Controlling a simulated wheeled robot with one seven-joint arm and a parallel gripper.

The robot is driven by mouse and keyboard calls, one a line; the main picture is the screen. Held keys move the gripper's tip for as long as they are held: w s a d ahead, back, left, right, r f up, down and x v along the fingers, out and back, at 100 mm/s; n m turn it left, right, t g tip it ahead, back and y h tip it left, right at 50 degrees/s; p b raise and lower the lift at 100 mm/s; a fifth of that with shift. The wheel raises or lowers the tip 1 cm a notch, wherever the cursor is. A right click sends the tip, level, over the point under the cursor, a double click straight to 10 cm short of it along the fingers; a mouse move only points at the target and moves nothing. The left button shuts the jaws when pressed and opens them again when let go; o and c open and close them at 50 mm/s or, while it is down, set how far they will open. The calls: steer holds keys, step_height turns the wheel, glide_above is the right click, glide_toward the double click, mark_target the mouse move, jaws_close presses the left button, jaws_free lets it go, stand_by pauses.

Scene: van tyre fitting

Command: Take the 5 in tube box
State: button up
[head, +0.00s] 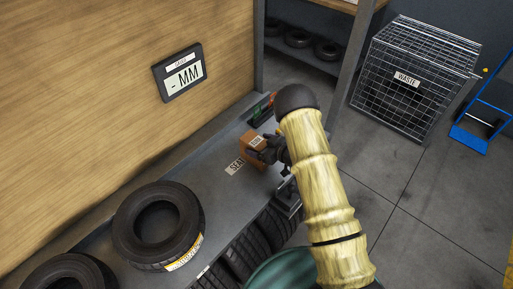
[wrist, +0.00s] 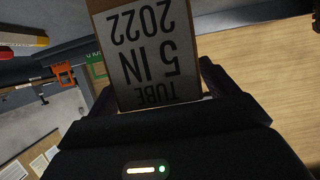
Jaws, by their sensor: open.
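The tube box (head: 251,144) is a small brown carton with a white label, standing on the grey shelf in the head view. In the wrist view the label of the tube box (wrist: 148,50) appears upside down and reads "TUBE 5 IN 2022". My gripper (head: 268,150) is at the right side of the box in the head view. In the wrist view the box rises between the dark fingers of my gripper (wrist: 165,95), which are open. Whether either finger touches the box cannot be told.
A tyre (head: 158,226) with a yellow label lies on the shelf (head: 215,190) at the front left, and another tyre (head: 70,275) is at the corner. A gauge display (head: 179,73) hangs on the wooden wall. A wire waste cage (head: 410,80) stands at the back right.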

steer(key=shift+w+a+f, duration=0.2)
steer(key=shift+a+f, duration=0.05)
steer(key=shift+a, duration=0.2)
steer(key=shift+w, duration=0.1)
steer(key=shift+a, duration=0.1)
steer(key=c, duration=1.2)
steer(key=shift+r, duration=0.15)
step_height(320, 180, up, 10)
steer(key=b, duration=0.3)
